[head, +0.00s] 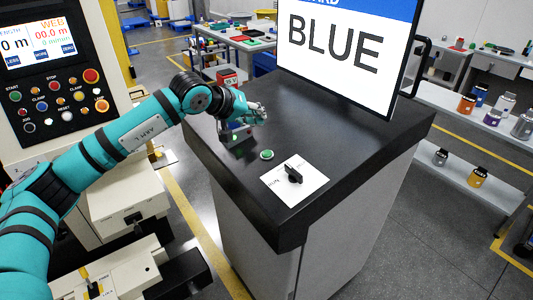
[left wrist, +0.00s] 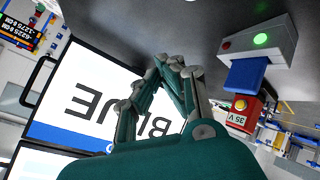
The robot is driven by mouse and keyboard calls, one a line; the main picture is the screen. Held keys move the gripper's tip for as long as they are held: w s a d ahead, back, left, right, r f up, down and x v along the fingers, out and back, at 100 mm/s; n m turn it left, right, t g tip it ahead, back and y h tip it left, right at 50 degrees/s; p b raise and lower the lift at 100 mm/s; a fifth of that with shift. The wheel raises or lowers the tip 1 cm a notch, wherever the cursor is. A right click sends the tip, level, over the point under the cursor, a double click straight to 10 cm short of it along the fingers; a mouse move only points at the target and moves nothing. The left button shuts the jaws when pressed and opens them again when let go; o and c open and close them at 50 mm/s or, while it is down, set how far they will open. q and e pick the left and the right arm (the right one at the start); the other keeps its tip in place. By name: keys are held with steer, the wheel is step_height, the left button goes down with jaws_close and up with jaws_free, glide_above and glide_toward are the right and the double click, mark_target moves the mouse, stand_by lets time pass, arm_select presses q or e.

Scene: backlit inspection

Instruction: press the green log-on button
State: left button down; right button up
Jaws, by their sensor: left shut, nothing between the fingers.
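A round green button (head: 266,154) sits on the black desk top (head: 215,165), in front of my left gripper. A small grey box stands under and beside that gripper, partly hidden by it in the head view; the left wrist view shows the grey box (left wrist: 283,36) with a lit green round spot (left wrist: 260,39), a red spot and a blue piece (left wrist: 245,75) at one side. I cannot read which green one is marked log-on. My left gripper (head: 262,113) is shut and empty above the desk; its closed fingers also show in the left wrist view (left wrist: 178,66). My right gripper is out of view.
A rotary switch (head: 293,175) on a white plate lies right of the green button. A monitor (head: 340,50) reading BLUE stands behind. A red 35 V device (left wrist: 240,111) is beyond the box. A machine panel (head: 50,75) rises at left.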

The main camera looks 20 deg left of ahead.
arm_select(q)
steer(key=b, duration=0.3)
glide_above(262, 153)
step_height(262, 153, down, 8)
steer(key=shift+s+r, duration=0.1)
steer(key=shift+r, duration=0.1)
steer(key=shift+f+b, duration=0.45)
steer(key=shift+b, duration=0.1)
stand_by(0.6)
steer(key=shift+d+f+b, duration=0.1)
steer(key=shift+f+b, duration=0.3)
steer(key=shift+b, duration=0.25)
steer(key=shift+f+b, duration=0.4)
steer(key=shift+b, duration=0.2)
stand_by(0.5)
stand_by(0.4)
steer(key=shift+r, duration=0.8)
